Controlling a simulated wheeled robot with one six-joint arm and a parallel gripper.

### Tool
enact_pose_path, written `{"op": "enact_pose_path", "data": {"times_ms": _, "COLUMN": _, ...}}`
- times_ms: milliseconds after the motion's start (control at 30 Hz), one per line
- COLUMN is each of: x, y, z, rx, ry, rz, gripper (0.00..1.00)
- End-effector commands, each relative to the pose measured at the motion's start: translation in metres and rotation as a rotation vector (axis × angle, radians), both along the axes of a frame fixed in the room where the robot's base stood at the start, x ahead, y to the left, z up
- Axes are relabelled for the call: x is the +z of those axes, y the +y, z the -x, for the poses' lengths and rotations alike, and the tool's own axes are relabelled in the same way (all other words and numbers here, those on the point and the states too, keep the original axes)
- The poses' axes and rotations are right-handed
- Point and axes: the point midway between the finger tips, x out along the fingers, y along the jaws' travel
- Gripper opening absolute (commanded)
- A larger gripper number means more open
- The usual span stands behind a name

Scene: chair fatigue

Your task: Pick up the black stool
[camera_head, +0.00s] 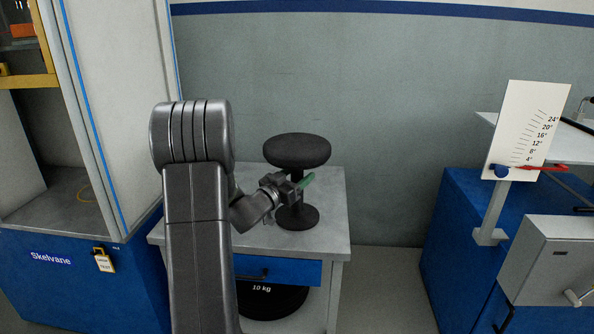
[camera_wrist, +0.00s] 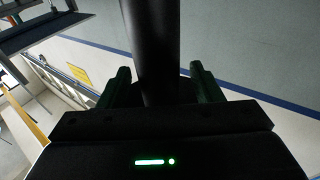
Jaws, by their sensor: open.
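The black stool (camera_head: 297,150) stands upright on the grey top of a small workbench, its round seat up and its round base on the surface. My gripper (camera_head: 301,184) is level with the stool's column, just under the seat. In the wrist view the stool's dark column (camera_wrist: 153,45) stands between the two green fingers of my gripper (camera_wrist: 160,76). The fingers are open, one on each side of the column, with gaps showing. Part of the column is hidden behind the gripper in the head view.
The small workbench (camera_head: 327,232) has a blue drawer and a black weight marked 10 kg (camera_head: 270,303) below. A tall cabinet (camera_head: 110,110) stands at the left. At the right is a blue bench with an angle scale board (camera_head: 520,125). Floor between the benches is clear.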

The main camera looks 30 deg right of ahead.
Motion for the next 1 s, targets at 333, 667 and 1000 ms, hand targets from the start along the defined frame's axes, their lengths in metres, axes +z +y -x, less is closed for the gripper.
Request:
{"op": "enact_pose_path", "data": {"times_ms": 333, "x": 0.0, "y": 0.0, "z": 0.0, "rx": 0.0, "ry": 0.0, "rz": 0.0, "gripper": 0.14}}
{"op": "enact_pose_path", "data": {"times_ms": 667, "x": 0.004, "y": 0.0, "z": 0.0, "rx": -0.001, "ry": -0.004, "rz": 0.005, "gripper": 0.0}}
{"op": "enact_pose_path", "data": {"times_ms": 1000, "x": 0.027, "y": 0.0, "z": 0.0, "rx": 0.0, "ry": -0.007, "rz": 0.006, "gripper": 0.0}}
